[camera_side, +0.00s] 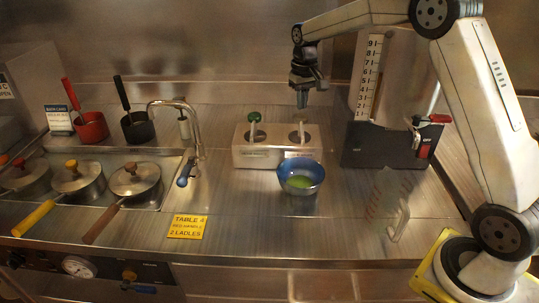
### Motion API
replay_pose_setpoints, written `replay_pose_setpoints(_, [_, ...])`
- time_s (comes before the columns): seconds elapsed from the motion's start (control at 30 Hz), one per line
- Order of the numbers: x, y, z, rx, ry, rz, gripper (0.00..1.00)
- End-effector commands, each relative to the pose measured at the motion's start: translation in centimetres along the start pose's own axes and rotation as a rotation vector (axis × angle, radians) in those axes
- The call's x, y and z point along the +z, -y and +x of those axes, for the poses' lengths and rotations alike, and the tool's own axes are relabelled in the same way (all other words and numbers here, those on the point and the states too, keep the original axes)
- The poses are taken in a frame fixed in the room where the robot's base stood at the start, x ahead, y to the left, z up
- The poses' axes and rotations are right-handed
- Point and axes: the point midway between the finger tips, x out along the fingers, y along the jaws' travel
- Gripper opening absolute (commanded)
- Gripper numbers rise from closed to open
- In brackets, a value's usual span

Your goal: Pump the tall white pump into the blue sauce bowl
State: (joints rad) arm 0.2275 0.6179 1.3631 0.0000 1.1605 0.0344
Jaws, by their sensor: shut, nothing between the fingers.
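The pump station (263,157) is a pale box holding two pumps side by side. The left pump has a green top (254,117). The right pump is white (301,130) and stands upright directly below my gripper (302,103). My gripper is shut, points down and holds nothing. Its tips are at or just above the white pump's top; I cannot tell whether they touch. The blue sauce bowl (315,173) stands in front of the white pump, with green sauce (300,182) inside.
A dark dispenser with a numbered scale (369,80) stands right of the pumps. A faucet (197,135) is to the left, with lidded pots (135,180) and red (91,127) and black (138,128) ladle pots beyond. A yellow sign (187,227) lies in front. A clear pitcher (390,205) stands at right.

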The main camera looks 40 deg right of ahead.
Motion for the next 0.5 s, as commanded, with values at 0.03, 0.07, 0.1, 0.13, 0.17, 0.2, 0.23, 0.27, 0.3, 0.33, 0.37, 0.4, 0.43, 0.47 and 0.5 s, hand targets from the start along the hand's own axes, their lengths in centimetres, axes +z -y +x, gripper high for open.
replay_pose_setpoints(0.03, [0.0, 0.0, 0.0, 0.0, 0.0, 0.0, 0.0])
replay_pose_setpoints(0.07, [0.0, 0.0, 0.0, 0.0, 0.0, 0.0, 0.0])
replay_pose_setpoints(0.1, [0.0, 0.0, 0.0, 0.0, 0.0, 0.0, 0.0])
replay_pose_setpoints(0.13, [0.0, 0.0, 0.0, 0.0, 0.0, 0.0, 0.0])
replay_pose_setpoints(0.17, [0.0, 0.0, 0.0, 0.0, 0.0, 0.0, 0.0])
replay_pose_setpoints(0.2, [0.0, 0.0, 0.01, 0.0, 0.0, 0.0, 0.0])
replay_pose_setpoints(0.23, [0.0, 0.0, 0.03, 0.0, 0.0, 0.0, 0.0])
replay_pose_setpoints(0.27, [0.0, 0.0, 0.05, 0.0, 0.0, 0.0, 0.0])
replay_pose_setpoints(0.3, [0.0, 0.0, 0.1, 0.0, 0.0, 0.0, 0.0])
replay_pose_setpoints(0.33, [0.0, 0.0, 0.15, 0.0, 0.0, 0.0, 0.0])
replay_pose_setpoints(0.37, [0.01, 0.0, 0.2, 0.0, 0.001, 0.0, 0.0])
replay_pose_setpoints(0.4, [0.01, 0.0, 0.29, 0.0, 0.001, 0.0, 0.0])
replay_pose_setpoints(0.43, [0.01, 0.0, 0.36, 0.0, 0.001, 0.0, 0.0])
replay_pose_setpoints(0.47, [0.01, 0.0, 0.43, 0.0, 0.001, 0.0, 0.0])
replay_pose_setpoints(0.5, [0.02, 0.0, 0.54, 0.0, 0.002, 0.0, 0.0])
